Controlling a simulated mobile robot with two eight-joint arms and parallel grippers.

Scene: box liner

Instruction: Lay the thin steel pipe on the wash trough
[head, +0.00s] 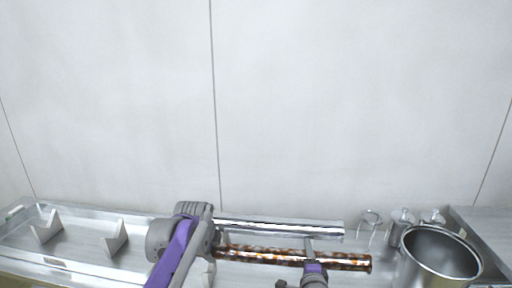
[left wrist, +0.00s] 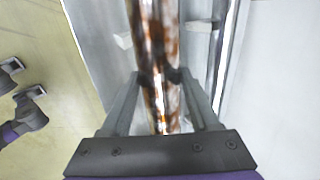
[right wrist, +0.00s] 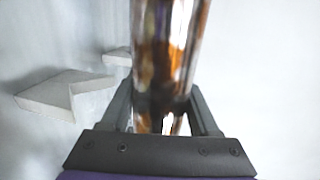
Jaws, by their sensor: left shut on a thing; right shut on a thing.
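A long pipe, shiny and mottled brown (head: 260,254), is held level between my two grippers. My left gripper (head: 213,252) is shut around its left part; the left wrist view shows the pipe (left wrist: 158,45) between both fingers (left wrist: 163,78). My right gripper (head: 309,255) is shut around it nearer its right end; the right wrist view shows the pipe (right wrist: 170,45) between the fingers (right wrist: 165,95). A long metal trough (head: 82,236) with angled pale supports (head: 116,238) runs along the wall. My left arm hides its middle. Whether the pipe touches a support cannot be told.
A clean silver pipe (head: 285,227) lies behind the held one, parallel to it. A steel pot (head: 437,262) stands at the right, with a clear glass (head: 369,222) and small metal-topped jars (head: 403,218) behind. The trough's left part is bare between supports.

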